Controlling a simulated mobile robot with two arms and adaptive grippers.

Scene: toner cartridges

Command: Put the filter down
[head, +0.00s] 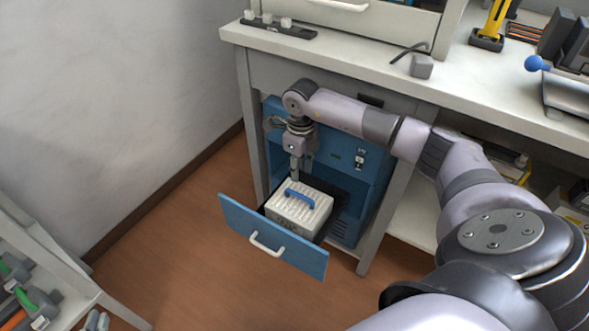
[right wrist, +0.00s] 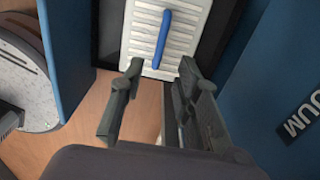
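The filter is a white ribbed block (head: 306,212) with a blue handle (head: 299,195) on top. It sits in the pulled-out blue drawer (head: 262,240) of the blue cabinet under the bench. My right gripper (head: 295,177) points down just above the filter, by the handle's far end. In the right wrist view the right gripper (right wrist: 160,68) is open. Its fingers stand apart, with the near end of the blue handle (right wrist: 161,40) between the tips in the picture and the filter's ribbed top (right wrist: 135,38) beyond. I see no contact. My left gripper is not in view.
The blue cabinet (head: 340,185) stands close behind the drawer, between the bench legs. The white benchtop (head: 385,75) overhangs it. A rack with green-handled tools (head: 35,300) is at lower left. Brown floor (head: 190,230) is clear left of the drawer.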

